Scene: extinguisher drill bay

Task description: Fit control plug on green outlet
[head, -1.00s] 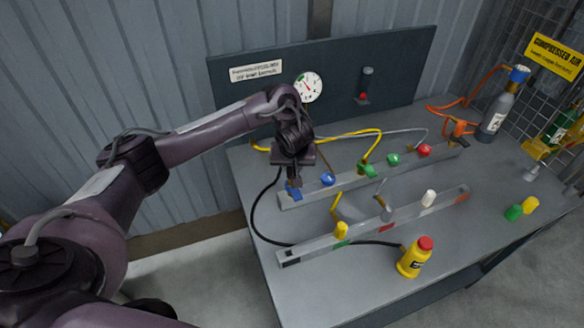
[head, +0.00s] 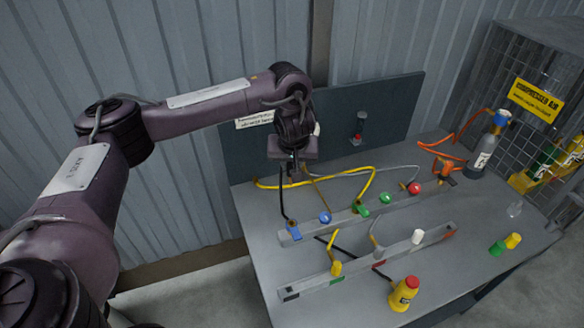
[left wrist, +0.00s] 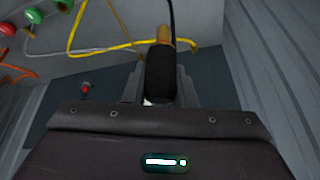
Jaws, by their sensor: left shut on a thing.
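My left gripper (head: 290,172) is shut on a black plug (left wrist: 160,76) with a brass-coloured end (left wrist: 163,36). It holds the plug in the air above the left end of the back rail, clear of the rail. A thin black hose hangs below the gripper in the head view. The green outlet with its green lever (head: 360,208) is on the back rail, to the right of and below my gripper. A green knob (head: 385,198) stands just right of it. The fingers hide most of the plug in the head view. My right gripper is not in view.
A blue lever (head: 293,232), blue knob (head: 325,217) and red knob (head: 414,188) share the back rail. A yellow hose (head: 345,173) loops behind it.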

